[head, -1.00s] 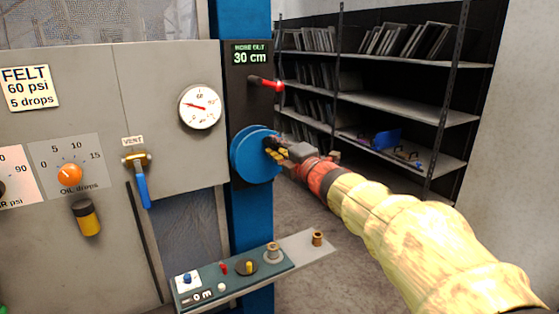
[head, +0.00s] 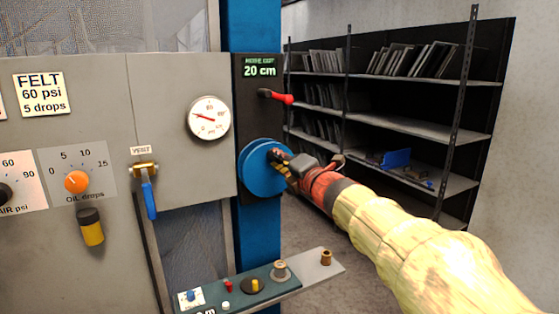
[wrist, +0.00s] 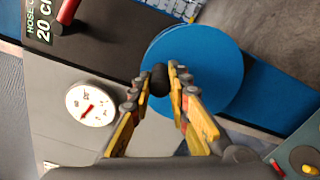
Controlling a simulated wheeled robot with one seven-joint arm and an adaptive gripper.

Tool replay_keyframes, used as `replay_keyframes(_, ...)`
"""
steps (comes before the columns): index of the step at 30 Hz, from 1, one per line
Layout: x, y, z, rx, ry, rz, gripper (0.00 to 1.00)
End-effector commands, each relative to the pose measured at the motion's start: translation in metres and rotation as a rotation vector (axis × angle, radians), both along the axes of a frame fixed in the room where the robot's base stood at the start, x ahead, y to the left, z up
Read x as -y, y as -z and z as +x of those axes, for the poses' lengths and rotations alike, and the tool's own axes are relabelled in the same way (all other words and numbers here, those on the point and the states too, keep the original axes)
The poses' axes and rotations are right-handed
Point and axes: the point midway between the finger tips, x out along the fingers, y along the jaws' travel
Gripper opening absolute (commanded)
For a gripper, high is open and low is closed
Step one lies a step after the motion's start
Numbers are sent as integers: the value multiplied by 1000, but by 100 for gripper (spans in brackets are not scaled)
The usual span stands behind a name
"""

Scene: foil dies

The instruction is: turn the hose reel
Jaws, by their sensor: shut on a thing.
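The blue round hose reel (head: 257,181) is mounted on a dark panel on the blue post, and it also shows in the wrist view (wrist: 215,75). A dark crank knob (wrist: 159,78) stands out from the reel's face. My gripper (head: 278,159) reaches in from the right. In the wrist view my gripper (wrist: 165,78) has its fingers shut on the knob, one on each side. The display (head: 260,67) above the reel reads "HOSE OUT 20 cm". A red-knobbed lever (head: 276,97) sticks out between the display and the reel.
A round gauge (head: 209,119) is on the grey cabinet at left, with a blue-handled vent valve (head: 148,190) below it. A small shelf (head: 312,277) with knobs and spools juts out below the reel. A dark storage rack (head: 400,110) stands behind on the right.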

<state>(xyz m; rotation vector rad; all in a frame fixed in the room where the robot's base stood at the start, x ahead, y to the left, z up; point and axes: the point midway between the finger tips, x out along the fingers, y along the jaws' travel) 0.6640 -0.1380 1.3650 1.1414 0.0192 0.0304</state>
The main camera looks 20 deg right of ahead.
Motion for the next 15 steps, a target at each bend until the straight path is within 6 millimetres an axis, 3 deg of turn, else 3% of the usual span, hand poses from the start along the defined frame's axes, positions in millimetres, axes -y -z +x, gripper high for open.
replay_keyframes(1,0,2,0,-3,-1,1,0)
replay_keyframes(2,0,2,0,-3,-1,2,18)
replay_keyframes(11,0,1,0,-1,0,2,35)
replay_keyframes(15,0,1,0,-1,0,2,36)
